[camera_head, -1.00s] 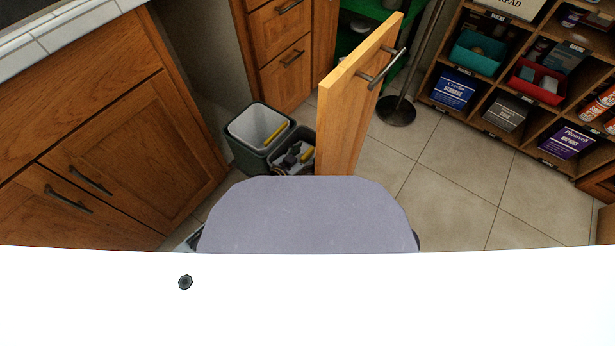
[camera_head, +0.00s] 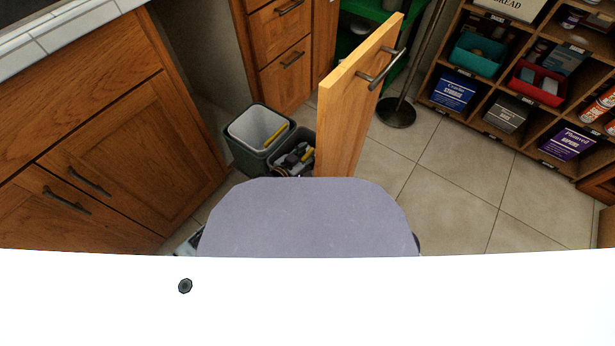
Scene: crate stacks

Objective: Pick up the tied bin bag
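I cannot make out a tied bin bag in this view. A grey-green bin (camera_head: 240,155) with a pale inside stands on the floor, with a yellow item (camera_head: 276,134) at its right inner side. A second, darker bin (camera_head: 306,134) beside it holds mixed dark, white and yellow items (camera_head: 293,158). A small part of my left gripper (camera_head: 189,242) shows at the left edge of my grey body, well below the bins. Its fingers are mostly hidden, so its opening cannot be told. My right gripper does not show.
A wooden door panel (camera_head: 345,125) with a metal handle stands upright right of the bins, partly covering the second one. Wooden cabinets (camera_head: 135,140) are on the left. Shelves (camera_head: 510,75) with boxes are at upper right. Tiled floor (camera_head: 455,185) on the right is clear.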

